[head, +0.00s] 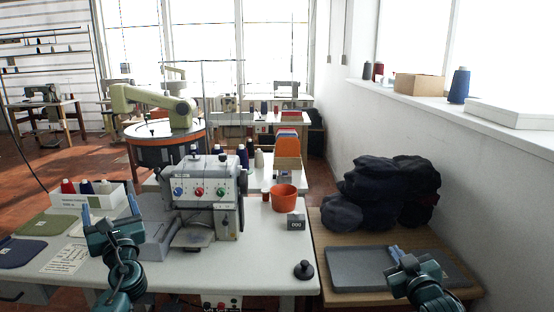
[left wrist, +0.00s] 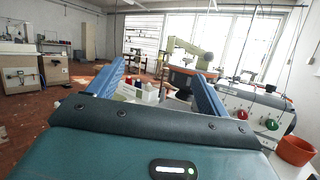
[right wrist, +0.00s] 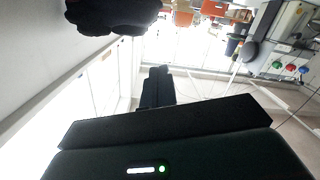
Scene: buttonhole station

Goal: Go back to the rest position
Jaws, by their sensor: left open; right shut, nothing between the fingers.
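My left gripper (head: 109,216) is over the left part of the white sewing table (head: 265,262) in the head view. Its blue fingers (left wrist: 154,90) stand apart with nothing between them in the left wrist view. My right gripper (head: 398,254) is over the grey tray (head: 358,270) on the wooden side table. Its fingers (right wrist: 157,85) are together and dark in the right wrist view, with nothing seen between them. The buttonhole machine (head: 207,190) stands on the white table, to the right of my left gripper.
An orange pot (head: 284,198), a small dark block (head: 296,222) and a black knob-like piece (head: 303,270) stand on the white table. A thread box (head: 88,204) and folded cloths (head: 44,224) lie at left. Dark bundles (head: 385,192) are piled behind the tray, by the wall.

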